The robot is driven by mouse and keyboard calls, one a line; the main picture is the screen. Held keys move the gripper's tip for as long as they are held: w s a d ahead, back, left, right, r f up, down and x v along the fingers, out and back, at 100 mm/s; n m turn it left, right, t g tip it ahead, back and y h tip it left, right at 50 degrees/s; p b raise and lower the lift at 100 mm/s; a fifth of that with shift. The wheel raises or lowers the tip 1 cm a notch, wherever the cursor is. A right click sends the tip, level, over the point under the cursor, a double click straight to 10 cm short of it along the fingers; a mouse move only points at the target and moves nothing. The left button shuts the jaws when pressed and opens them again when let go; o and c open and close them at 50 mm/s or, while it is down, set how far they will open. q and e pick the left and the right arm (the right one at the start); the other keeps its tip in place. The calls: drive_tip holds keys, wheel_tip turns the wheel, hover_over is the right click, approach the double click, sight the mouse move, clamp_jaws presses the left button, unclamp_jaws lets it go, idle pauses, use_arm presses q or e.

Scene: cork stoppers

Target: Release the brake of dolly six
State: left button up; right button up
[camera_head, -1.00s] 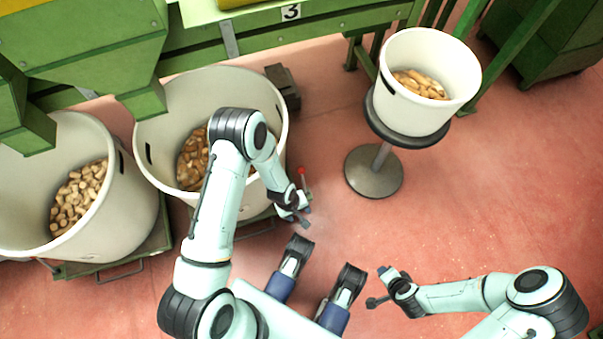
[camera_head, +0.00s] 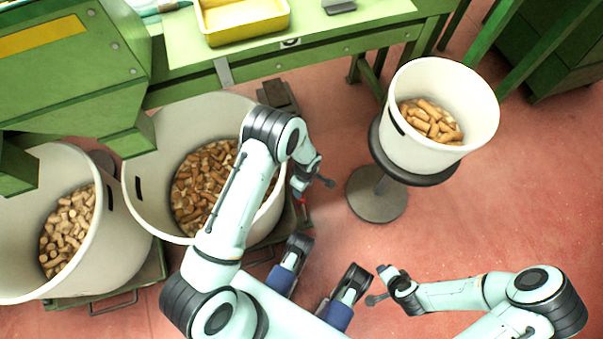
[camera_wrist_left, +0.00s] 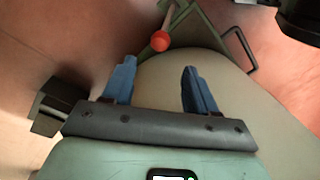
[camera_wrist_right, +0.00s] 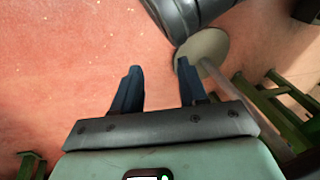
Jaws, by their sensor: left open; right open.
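A red brake knob (camera_wrist_left: 160,41) on a pale lever (camera_wrist_left: 170,16) shows in the left wrist view, just beyond my left fingertips and roughly between them. My left gripper (camera_wrist_left: 158,68) is open and empty. In the head view my left gripper (camera_head: 314,190) is at the right side of the middle white bin (camera_head: 140,185), and the red lever (camera_head: 304,210) is partly hidden below it. The lever rises from the green dolly (camera_head: 285,228) under that bin. No dolly number is readable. My right gripper (camera_head: 377,285) is open and empty over the floor, far from the dolly.
A second bin of corks (camera_head: 115,245) stands on a dolly at left. A smaller white bin (camera_head: 478,105) stands on a round-based stand (camera_head: 375,205) at right. A green workbench (camera_head: 340,35) with a yellow tray (camera_head: 240,35) runs behind.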

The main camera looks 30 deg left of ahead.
sight(302, 199)
use_arm(q)
drive_tip(key=f+b, duration=0.1)
drive_tip(key=f, duration=0.2)
drive_tip(key=f+b, duration=0.1)
drive_tip(key=f, duration=0.3)
drive_tip(key=s+f+b, duration=0.1)
drive_tip(key=f, duration=0.2)
drive_tip(key=shift+f, duration=0.9)
use_arm(e)
drive_tip(key=s+d+f+g, duration=0.1)
drive_tip(key=s+f+g, duration=0.1)
drive_tip(key=s+f, duration=0.4)
drive_tip(key=shift+s+g, duration=0.3)
drive_tip(key=shift+s, duration=0.35)
use_arm(q)
clamp_jaws()
drive_tip(key=shift+r, duration=0.1)
use_arm(e)
drive_tip(key=shift+w, duration=0.1)
